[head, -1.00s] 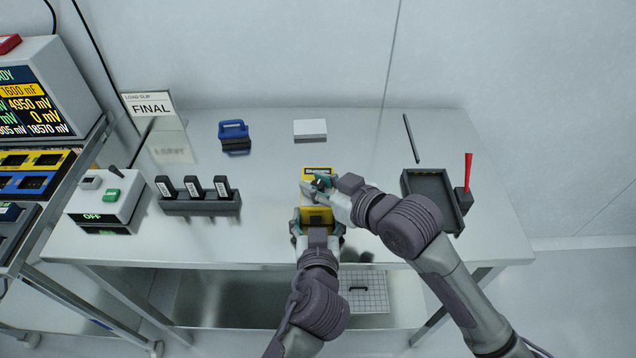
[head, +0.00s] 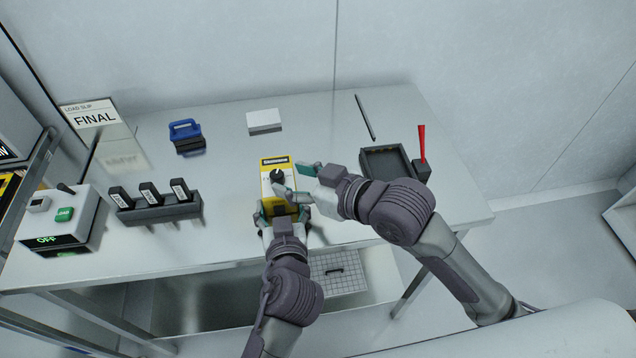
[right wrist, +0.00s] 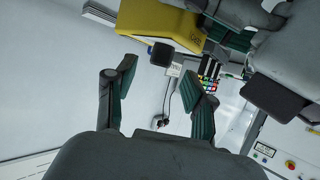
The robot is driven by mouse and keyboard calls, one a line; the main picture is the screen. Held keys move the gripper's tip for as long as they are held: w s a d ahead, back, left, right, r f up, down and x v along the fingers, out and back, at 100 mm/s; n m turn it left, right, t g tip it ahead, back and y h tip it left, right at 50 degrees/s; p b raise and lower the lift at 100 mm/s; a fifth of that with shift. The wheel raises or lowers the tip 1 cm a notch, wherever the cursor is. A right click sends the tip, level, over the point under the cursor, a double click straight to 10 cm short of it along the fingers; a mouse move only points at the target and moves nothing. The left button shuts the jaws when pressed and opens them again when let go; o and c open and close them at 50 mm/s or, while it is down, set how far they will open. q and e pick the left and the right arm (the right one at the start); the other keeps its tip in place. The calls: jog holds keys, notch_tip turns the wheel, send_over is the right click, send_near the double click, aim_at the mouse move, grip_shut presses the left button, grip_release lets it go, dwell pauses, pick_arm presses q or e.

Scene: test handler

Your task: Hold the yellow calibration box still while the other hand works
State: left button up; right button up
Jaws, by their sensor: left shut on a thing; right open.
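My left gripper (head: 281,211) is shut on the box's near end. My right gripper (head: 294,179) is open just right of the knob, one finger over the box's face. In the right wrist view, the yellow box (right wrist: 158,20) is at the top with its knob (right wrist: 162,54) between and beyond my open right fingers (right wrist: 160,75). My left gripper (right wrist: 235,30) shows at top right there.
A black rack with several upright modules (head: 160,208), a blue-handled block (head: 187,137) and a white block (head: 264,121) lie left and behind. A dark tray (head: 385,162) and red-handled tool (head: 422,143) stand right. A switch box (head: 60,225) reads OFF.

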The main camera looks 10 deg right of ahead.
jog(key=v, duration=0.7)
pick_arm(q)
jog(key=o, duration=0.8)
dwell(0.4)
jog(key=shift+v, duration=3.25)
